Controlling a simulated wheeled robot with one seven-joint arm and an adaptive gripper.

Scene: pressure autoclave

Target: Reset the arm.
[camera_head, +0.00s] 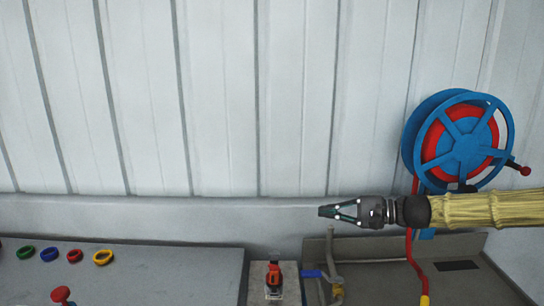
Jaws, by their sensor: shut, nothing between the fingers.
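My gripper (322,211) is at the end of my arm, which reaches in from the right edge and lies almost level. Its fingers point left and are shut with nothing between them. It shows in front of the pale wall's lower part, above the grey pipes (331,262) and touching nothing that I can see. My arm has a yellowish, wrinkled sleeve.
A blue hose reel (437,132) with red hose is on the right, above my arm. At the lower left a grey panel (170,272) bears several coloured rings and a red knob (61,295). An orange-red device (274,275) stands beside it. The pale wall (220,90) is bare.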

